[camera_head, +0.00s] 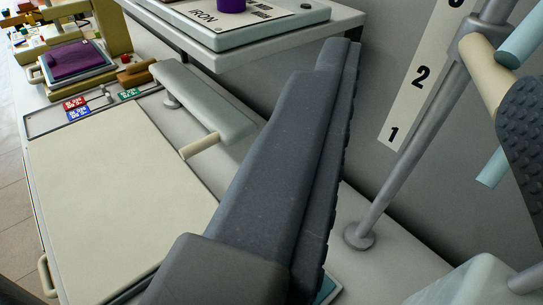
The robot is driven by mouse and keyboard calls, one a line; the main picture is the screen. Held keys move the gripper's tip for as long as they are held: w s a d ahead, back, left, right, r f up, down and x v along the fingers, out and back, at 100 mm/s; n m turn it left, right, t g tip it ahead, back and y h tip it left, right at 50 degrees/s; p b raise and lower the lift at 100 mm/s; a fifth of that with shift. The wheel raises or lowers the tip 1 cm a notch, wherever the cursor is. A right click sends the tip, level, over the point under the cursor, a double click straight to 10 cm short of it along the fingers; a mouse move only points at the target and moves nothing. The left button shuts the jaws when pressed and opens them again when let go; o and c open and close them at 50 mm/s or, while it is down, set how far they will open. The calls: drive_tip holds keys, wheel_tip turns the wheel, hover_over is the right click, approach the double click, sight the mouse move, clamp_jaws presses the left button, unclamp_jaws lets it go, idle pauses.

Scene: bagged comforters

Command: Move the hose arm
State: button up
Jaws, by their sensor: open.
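A slanted grey metal post (410,150) rises from a round foot on the worktop at the right. It carries a grey collar with a cream bar (487,72) sticking out to the right; this looks like the hose arm, but I cannot tell for sure. My gripper (430,75) is open. Its long dark left finger stands left of the post, and a dark studded pad at the right edge looks like the other finger. The post and bar show between them, with no clear contact. The bar's right end is hidden behind the pad.
A numbered white strip (422,75) stands behind the post. Light teal rods (521,40) are near the bar. Left are a cream flat panel (110,195) and a pale green arm (205,105) with a cream handle. A shelf holds a panel marked IRON (225,25).

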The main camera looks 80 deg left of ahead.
drive_tip(key=s+d+b, duration=0.1)
drive_tip(key=b, duration=0.1)
drive_tip(key=shift+s+b, duration=0.4)
idle(0.3)
